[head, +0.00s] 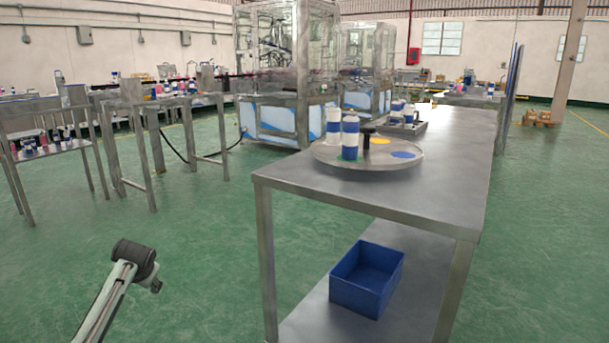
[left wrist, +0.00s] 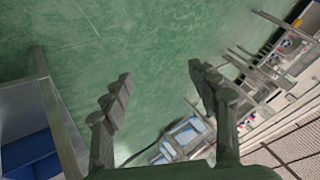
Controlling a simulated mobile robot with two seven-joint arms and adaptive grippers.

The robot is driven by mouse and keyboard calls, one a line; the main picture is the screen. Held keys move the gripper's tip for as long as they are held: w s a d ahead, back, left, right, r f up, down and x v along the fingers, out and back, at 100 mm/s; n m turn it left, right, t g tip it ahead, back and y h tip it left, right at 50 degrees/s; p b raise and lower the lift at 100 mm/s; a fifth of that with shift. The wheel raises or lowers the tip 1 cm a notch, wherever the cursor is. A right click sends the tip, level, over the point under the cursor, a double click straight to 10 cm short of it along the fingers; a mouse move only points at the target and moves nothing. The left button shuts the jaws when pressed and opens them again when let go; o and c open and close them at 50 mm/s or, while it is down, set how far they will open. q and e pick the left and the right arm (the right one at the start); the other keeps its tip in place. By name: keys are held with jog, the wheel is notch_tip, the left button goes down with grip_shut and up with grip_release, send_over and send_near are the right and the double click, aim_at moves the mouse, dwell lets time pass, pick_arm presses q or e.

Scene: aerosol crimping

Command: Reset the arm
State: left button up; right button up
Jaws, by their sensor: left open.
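My left arm (head: 118,285) reaches in at the lower left of the head view, over the green floor and left of the steel table (head: 375,183). Its fingers cannot be made out there. In the left wrist view my left gripper (left wrist: 160,78) is open, its two fingers wide apart with nothing between them but floor. My right arm and gripper are not in view.
A round turntable (head: 325,154) on the table carries white-and-blue cans (head: 350,138). A blue bin (head: 367,279) sits on the lower shelf. Steel stands (head: 140,105) and a glazed machine (head: 287,70) stand farther back. Floor around my left arm is clear.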

pick_arm(q)
jog(key=s+d+f+g+h, duration=0.1)
jog(key=s+d+f, duration=0.4)
jog(key=s+f, duration=0.35)
jog(key=s+d+f+h, duration=0.1)
jog(key=s+d+f, duration=0.4)
jog(key=s+f, duration=0.35)
jog(key=s+d+f+g+h, duration=0.1)
jog(key=s+d+f, duration=0.2)
jog(key=s, duration=0.8)
jog(key=s+d+f+g, duration=0.1)
jog(key=s+d+f, duration=0.1)
jog(key=s, duration=0.9)
jog(key=shift+s+d+f+n+g+h, duration=0.3)
jog(key=shift+s+d+f+h, duration=0.1)
jog(key=shift+d, duration=0.25)
